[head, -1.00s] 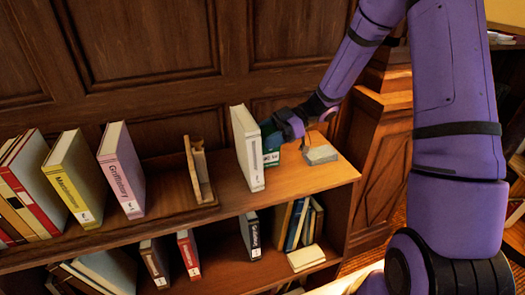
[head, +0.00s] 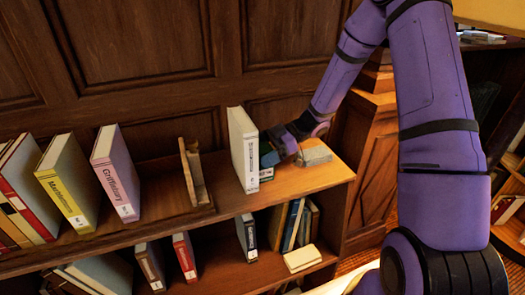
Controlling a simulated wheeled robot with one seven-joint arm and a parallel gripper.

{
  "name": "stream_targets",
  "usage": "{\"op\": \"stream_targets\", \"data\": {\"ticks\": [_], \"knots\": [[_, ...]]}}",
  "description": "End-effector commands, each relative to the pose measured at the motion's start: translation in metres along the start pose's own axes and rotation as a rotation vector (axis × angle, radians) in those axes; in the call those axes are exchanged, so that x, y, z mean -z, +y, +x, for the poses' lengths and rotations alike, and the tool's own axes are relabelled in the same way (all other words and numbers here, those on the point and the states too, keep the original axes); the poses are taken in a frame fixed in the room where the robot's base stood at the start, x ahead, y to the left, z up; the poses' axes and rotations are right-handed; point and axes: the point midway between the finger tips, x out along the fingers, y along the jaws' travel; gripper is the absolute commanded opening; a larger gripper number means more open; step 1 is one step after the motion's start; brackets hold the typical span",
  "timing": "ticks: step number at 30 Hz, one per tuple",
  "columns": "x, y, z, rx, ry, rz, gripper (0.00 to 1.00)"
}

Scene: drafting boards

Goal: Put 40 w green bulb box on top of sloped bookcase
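The green bulb box (head: 267,160), dark teal-green with a pale label at its bottom, is on the right part of the bookcase top (head: 325,176), just right of a white book. Its base appears to be at the wood or very close to it; the exact contact cannot be told. My gripper (head: 275,146) is at the box's upper right, shut on it as far as I can see. The fingertips are partly hidden by the book and the box.
The upright white book (head: 243,150) stands close on the left. A grey block (head: 313,155) lies close on the right, near the gripper. A wooden bookend (head: 195,172) and several books stand farther left. The front strip of the top is clear.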

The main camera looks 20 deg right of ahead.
Motion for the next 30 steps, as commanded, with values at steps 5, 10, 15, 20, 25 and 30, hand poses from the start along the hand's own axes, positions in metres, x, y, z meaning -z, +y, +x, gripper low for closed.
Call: {"op": "stream_targets", "data": {"ticks": [5,10,15,20,25,30], "knots": [[0.0,0.0,-0.003,-0.001,-0.001,0.0,0.89],[0.0,0.001,-0.023,-0.004,-0.002,-0.001,0.89],[0.0,0.001,-0.057,-0.005,-0.002,-0.001,0.89],[0.0,0.001,-0.087,-0.004,-0.001,-0.001,0.89],[0.0,0.0,-0.11,-0.002,-0.001,0.0,0.89],[0.002,0.002,-0.119,-0.011,-0.007,-0.005,0.89]]}}
